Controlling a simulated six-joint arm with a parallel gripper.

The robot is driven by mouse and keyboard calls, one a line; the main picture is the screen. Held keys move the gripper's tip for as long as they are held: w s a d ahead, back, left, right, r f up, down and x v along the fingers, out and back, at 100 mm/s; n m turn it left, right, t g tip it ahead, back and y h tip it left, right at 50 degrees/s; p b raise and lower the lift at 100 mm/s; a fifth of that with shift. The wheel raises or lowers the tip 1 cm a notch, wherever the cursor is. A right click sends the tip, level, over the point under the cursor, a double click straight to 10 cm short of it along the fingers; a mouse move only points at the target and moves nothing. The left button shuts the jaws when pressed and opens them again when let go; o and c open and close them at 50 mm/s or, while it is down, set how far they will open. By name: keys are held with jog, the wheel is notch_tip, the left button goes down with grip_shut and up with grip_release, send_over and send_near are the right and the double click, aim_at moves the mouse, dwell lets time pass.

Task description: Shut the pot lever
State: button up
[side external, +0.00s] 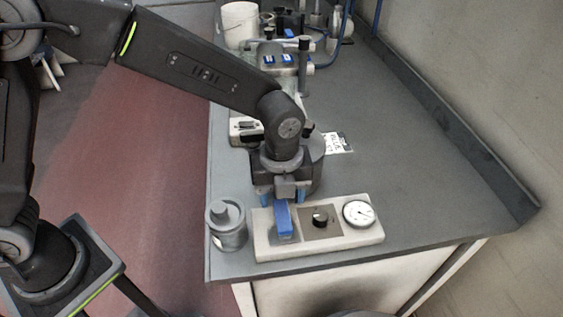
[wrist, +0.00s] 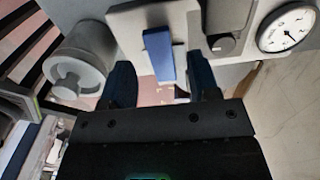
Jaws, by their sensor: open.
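A blue lever (side external: 284,220) stands up from the left part of a pale panel (side external: 345,239) near the front of the bench. It also shows in the wrist view (wrist: 159,55). My gripper (side external: 283,198) is open, pointing down just above and behind the lever. In the wrist view its two dark blue fingers (wrist: 161,72) lie left and right of the lever, with a gap on each side. A grey pot (side external: 227,236) with a knobbed top stands just left of the panel; it also shows in the wrist view (wrist: 78,72). Contact with the lever is not visible.
A black knob (side external: 320,217) and a round white dial (side external: 358,213) sit on the panel right of the lever. Blue-switched equipment (side external: 283,59) and a white bucket (side external: 240,24) stand farther back. The bench's right side (side external: 420,165) is clear.

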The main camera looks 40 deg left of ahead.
aim_at(280, 207)
notch_tip(280, 207, up, 11)
dwell(0.3)
jog(key=s+a+r+n+t, duration=0.1)
jog(key=s+a+r+n, duration=0.2)
jog(key=a+n, duration=0.3)
jog(key=s+a+r+n+t, duration=0.1)
jog(key=s+a+r+n, duration=0.15)
jog(key=a+n, duration=0.35)
jog(key=s+a+f+n+t, duration=0.1)
jog(key=s+a+n+t, duration=0.2)
jog(key=s+a+n, duration=0.6)
jog(key=n, duration=0.6)
jog(key=shift+s+f+t, duration=0.25)
jog(key=shift+s+t, duration=0.05)
